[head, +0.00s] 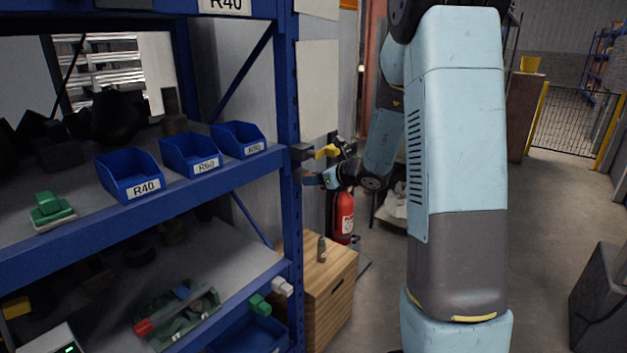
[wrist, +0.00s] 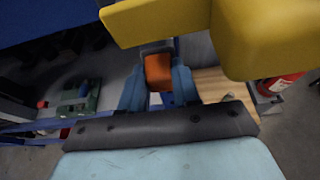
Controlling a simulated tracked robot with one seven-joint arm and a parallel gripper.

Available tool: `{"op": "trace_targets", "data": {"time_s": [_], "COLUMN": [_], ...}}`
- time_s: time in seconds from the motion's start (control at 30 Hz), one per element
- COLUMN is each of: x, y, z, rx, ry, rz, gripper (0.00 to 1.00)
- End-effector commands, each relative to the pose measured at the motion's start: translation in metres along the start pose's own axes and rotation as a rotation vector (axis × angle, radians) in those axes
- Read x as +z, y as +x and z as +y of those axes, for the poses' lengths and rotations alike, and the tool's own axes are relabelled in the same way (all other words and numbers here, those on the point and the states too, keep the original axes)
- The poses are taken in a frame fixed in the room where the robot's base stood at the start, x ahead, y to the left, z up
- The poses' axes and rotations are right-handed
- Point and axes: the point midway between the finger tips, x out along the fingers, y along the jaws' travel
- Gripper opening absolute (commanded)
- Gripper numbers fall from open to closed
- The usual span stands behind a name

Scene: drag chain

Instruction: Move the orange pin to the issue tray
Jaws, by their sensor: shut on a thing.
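The orange pin (wrist: 158,72) shows in the wrist view as a short orange block between the blue fingers of my gripper (wrist: 158,88). My gripper is shut on it. In the head view my gripper (head: 312,179) is beside the blue rack's right front post, and I cannot make out the pin there. A green tray (head: 205,303) with a red-ended tool and other small items lies on the lower shelf. I cannot tell whether it is the issue tray, as no label on it is readable.
Blue bins marked R40 (head: 130,178), R60 (head: 190,155) and R80 (head: 238,140) stand on the upper shelf. The rack post (head: 290,200) is close to my gripper. A wooden cabinet (head: 330,290) carries a small bottle (head: 321,250). A red extinguisher (head: 343,215) stands behind.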

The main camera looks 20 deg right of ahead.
Motion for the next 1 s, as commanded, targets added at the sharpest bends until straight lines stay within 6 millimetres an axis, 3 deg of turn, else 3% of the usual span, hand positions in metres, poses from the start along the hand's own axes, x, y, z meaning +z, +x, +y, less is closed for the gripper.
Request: {"op": "trace_targets", "data": {"time_s": [1.0], "x": [-0.009], "y": [-0.023], "z": [0.000], "rx": [-0.001], "ry": [0.000], "rz": [0.000], "gripper": [0.00]}}
